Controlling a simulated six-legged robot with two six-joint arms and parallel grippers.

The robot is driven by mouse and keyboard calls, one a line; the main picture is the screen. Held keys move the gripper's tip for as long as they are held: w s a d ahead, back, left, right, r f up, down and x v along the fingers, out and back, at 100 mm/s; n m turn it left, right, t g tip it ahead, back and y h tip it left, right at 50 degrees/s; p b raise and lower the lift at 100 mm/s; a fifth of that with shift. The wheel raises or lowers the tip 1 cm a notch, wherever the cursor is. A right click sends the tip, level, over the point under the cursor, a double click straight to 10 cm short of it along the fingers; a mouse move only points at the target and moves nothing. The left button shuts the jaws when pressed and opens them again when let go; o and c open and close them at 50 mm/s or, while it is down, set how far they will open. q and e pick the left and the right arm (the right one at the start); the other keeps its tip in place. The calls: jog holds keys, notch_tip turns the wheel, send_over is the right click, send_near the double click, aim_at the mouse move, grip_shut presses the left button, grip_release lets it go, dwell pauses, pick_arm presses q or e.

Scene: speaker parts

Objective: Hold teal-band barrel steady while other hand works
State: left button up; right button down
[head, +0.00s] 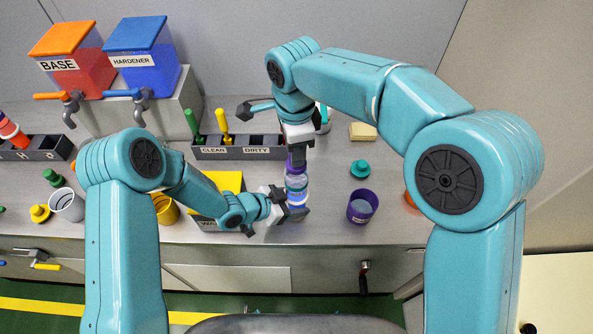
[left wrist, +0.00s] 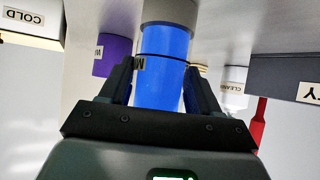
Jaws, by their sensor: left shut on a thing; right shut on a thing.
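The barrel (head: 297,183) stands about upright near the front of the counter, clear and pale above with a blue part lower down. In the left wrist view a blue cylinder (left wrist: 165,68) with a grey end and a small label sits between the fingers. No teal band shows clearly. My left gripper (head: 282,203) is shut on the barrel's lower part from the left. My right gripper (head: 298,141) is above it, pointing down and shut on a purple piece (head: 297,159) at the barrel's top. Whether the purple piece is joined to the barrel is hard to tell.
A purple cup (head: 362,207) and a teal piece (head: 360,169) stand to the right. A CLEAN/DIRTY rack (head: 237,153) is behind. A yellow-topped box (head: 215,181) lies left, partly behind my left arm. BASE (head: 72,67) and HARDENER (head: 148,65) dispensers stand at back left.

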jog(key=shift+r, duration=0.1)
jog(key=shift+r, duration=1.9)
pick_arm(q)
jog(key=o, duration=1.2)
jog(key=shift+o, duration=0.2)
jog(key=v, duration=1.2)
jog(key=shift+s, duration=0.1)
pick_arm(e)
jog(key=shift+s, duration=0.1)
